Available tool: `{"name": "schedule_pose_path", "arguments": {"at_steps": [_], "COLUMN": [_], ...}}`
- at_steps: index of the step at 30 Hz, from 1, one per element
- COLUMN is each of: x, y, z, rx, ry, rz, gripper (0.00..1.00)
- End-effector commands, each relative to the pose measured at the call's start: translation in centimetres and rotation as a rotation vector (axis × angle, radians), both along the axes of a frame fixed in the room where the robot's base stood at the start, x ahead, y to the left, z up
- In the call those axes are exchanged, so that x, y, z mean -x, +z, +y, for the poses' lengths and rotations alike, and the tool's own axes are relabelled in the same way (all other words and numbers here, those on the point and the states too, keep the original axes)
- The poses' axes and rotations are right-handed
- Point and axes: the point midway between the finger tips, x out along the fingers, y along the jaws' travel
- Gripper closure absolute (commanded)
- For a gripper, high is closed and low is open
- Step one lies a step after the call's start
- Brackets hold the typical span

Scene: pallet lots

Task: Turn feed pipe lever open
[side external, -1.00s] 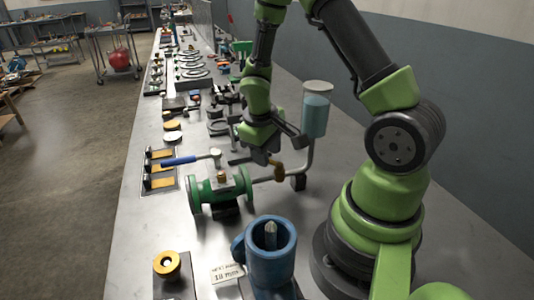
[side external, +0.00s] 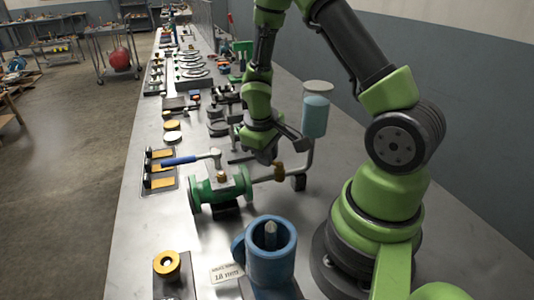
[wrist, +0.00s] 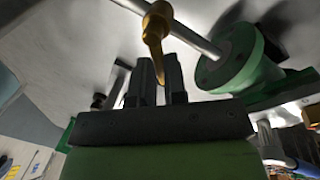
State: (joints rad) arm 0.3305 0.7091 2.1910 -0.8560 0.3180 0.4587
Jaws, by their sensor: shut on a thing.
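The feed pipe (side external: 262,179) is a grey metal tube running from the green flanged valve (side external: 221,187) toward a bent upright with a blue cup (side external: 315,115). A small brass-yellow lever (side external: 279,172) sits on this pipe. In the wrist view, the lever (wrist: 157,27) hangs from the pipe with its tapered end between my two dark fingers. My gripper (side external: 266,156) is shut on that lever end, just beside the pipe. It also shows in the wrist view (wrist: 160,80). The exact finger contact is partly hidden in the side view.
A blue cylindrical fitting (side external: 271,250) stands in front, beside a small label card (side external: 227,273). A tray with yellow pieces (side external: 159,184) lies left of the valve.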

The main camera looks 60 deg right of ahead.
Motion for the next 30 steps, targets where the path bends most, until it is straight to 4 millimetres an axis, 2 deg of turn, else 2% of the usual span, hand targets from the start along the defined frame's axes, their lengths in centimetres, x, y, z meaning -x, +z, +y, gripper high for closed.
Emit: {"name": "schedule_pose_path", "arguments": {"at_steps": [5, 18, 30], "x": [0.1, 0.4, 0.8], "y": [0.0, 0.1, 0.1], "z": [0.3, 1.5, 2.1], "rx": [0.0, -0.001, -0.002], "ry": [0.097, 0.476, 0.699], "rz": [0.001, 0.001, 0.0], "gripper": [1.0, 1.0, 1.0]}}
